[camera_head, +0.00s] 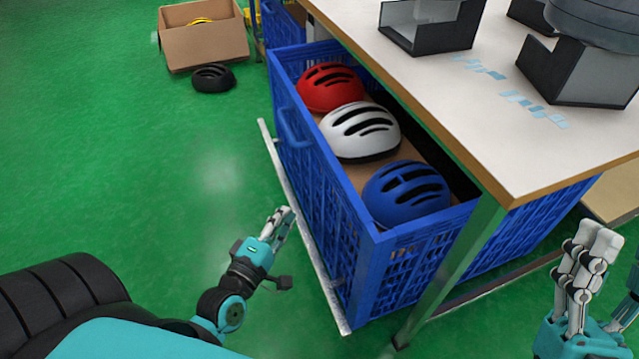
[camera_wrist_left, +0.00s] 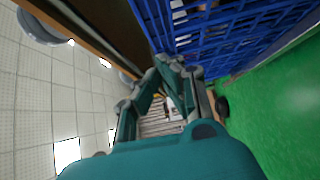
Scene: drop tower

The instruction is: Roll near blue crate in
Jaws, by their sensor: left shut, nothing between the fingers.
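The near blue crate (camera_head: 325,205) stands partly out from under the table, its handle side facing left. It holds a red helmet (camera_head: 328,88), a white helmet (camera_head: 358,132) and a blue helmet (camera_head: 405,193). My left gripper (camera_head: 284,217) is shut and empty, just left of the crate's handle side, low down by the pale rail; contact cannot be told. In the left wrist view its fingers (camera_wrist_left: 172,72) come together below the blue mesh wall (camera_wrist_left: 225,30). My right gripper (camera_head: 597,236) is at the lower right, beyond the table corner; its jaw gap is unclear.
The table (camera_head: 500,140) overhangs the crate, with a green leg (camera_head: 455,265) at its near corner. Grey bins (camera_head: 590,70) stand on top. Another blue crate (camera_head: 283,25) is farther back. A cardboard box (camera_head: 203,45) and black helmet (camera_head: 213,78) lie far left. Green floor at left is clear.

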